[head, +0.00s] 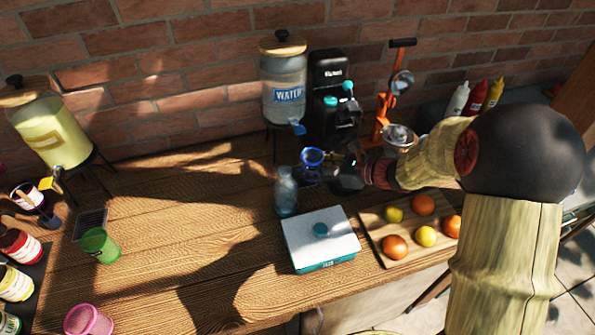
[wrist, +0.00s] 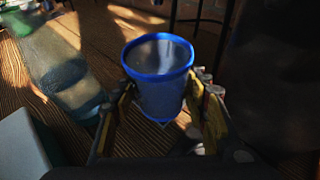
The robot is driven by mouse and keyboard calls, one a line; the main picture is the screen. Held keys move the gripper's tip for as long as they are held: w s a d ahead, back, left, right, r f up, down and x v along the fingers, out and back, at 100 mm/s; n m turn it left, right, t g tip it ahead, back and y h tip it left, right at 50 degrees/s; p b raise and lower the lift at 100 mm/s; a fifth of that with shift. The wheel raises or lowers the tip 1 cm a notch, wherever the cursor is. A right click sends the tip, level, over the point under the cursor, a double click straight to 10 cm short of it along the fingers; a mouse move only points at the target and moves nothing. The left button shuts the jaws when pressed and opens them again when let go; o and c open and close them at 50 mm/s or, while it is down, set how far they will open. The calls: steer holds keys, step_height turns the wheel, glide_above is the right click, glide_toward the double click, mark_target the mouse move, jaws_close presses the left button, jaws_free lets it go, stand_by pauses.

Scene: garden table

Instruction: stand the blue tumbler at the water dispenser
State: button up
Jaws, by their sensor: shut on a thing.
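The blue tumbler (head: 312,164) is upright between the fingers of my gripper (head: 330,170). In the wrist view the tumbler (wrist: 158,75) has a bright blue rim and a see-through body, and looks empty. The gripper's fingers (wrist: 162,115) are shut on its sides. The water dispenser (head: 284,85) is a glass jar with a wooden lid, a WATER label and a blue tap (head: 298,129), on a dark stand by the wall. The tumbler is in front of the tap and a little to its right. Whether its base touches the table is hard to tell.
A clear bottle (head: 286,192) stands close to the left of the tumbler. A black coffee machine (head: 330,95) and an orange press (head: 385,110) stand behind and right. A fruit board (head: 385,232) is at right.

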mark_target(297, 177)
steer(key=shift+w+a+f, duration=0.2)
steer(key=shift+w+a, duration=0.05)
steer(key=shift+a, duration=0.15)
steer(key=b+x, duration=0.1)
steer(key=x, duration=0.1)
steer(key=f+x, duration=0.1)
steer(key=x, duration=0.1)
steer(key=shift+f+b, duration=0.1)
steer(key=shift+b, duration=0.3)
steer(key=shift+f, duration=0.15)
steer(key=o, duration=0.9)
steer(key=shift+o, duration=0.2)
